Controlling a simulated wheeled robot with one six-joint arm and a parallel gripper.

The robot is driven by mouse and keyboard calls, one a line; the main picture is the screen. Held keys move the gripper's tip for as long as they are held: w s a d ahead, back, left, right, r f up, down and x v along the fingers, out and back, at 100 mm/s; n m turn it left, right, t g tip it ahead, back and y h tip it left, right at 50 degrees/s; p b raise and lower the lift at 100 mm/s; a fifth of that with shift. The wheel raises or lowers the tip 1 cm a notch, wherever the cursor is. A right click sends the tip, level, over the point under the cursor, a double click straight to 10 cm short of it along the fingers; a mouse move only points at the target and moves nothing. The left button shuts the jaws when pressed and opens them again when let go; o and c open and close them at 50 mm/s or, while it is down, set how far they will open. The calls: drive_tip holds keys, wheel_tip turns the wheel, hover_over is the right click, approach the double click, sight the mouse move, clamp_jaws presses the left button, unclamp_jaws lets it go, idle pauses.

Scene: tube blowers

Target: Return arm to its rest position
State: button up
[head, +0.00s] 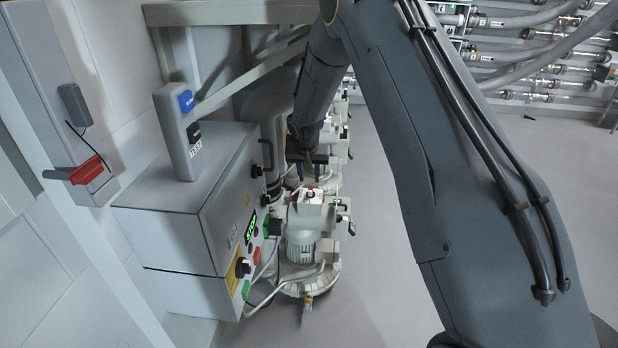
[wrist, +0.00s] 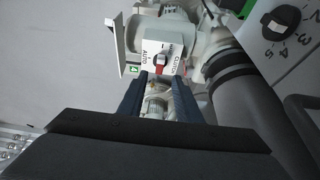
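My arm reaches down over the row of blowers in the head view. My gripper (head: 308,179) is open, its two fingers pointing down just above the nearest blower (head: 302,245). A small red-tipped clutch selector (head: 310,194) is on the blower's top box. In the wrist view my gripper (wrist: 160,82) shows two blue fingers apart with nothing gripped. The red and dark selector (wrist: 161,64), on a white plate marked AUTO and CLUTCH, shows just beyond the fingertips. I cannot tell whether they touch it.
A grey control box (head: 195,210) with a green display, knob and buttons stands close left of the gripper. A grey post (head: 178,132) rises from it. A red handle (head: 87,170) is on the left wall. Pipes (head: 530,50) line the back. The floor (head: 375,250) to the right is clear.

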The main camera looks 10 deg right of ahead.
drive_tip(key=s+d+r+n+g+p, duration=0.1)
drive_tip(key=s+r+p, duration=0.1)
drive_tip(key=s+r, duration=0.65)
drive_tip(key=s+d+r+n+g+p, duration=0.15)
drive_tip(key=s+r, duration=0.35)
drive_tip(key=s, duration=0.6)
drive_tip(key=s+r+g+p, duration=0.1)
drive_tip(key=s+r+p, duration=0.1)
drive_tip(key=s, duration=1)
drive_tip(key=s+r+n+y+p, duration=0.1)
drive_tip(key=s+r, duration=0.4)
drive_tip(key=s, duration=0.8)
drive_tip(key=shift+s+a+r+g+p, duration=0.25)
drive_tip(key=shift+a+g+p, duration=0.15)
drive_tip(key=shift+p, duration=0.25)
drive_tip(key=shift+a, duration=0.15)
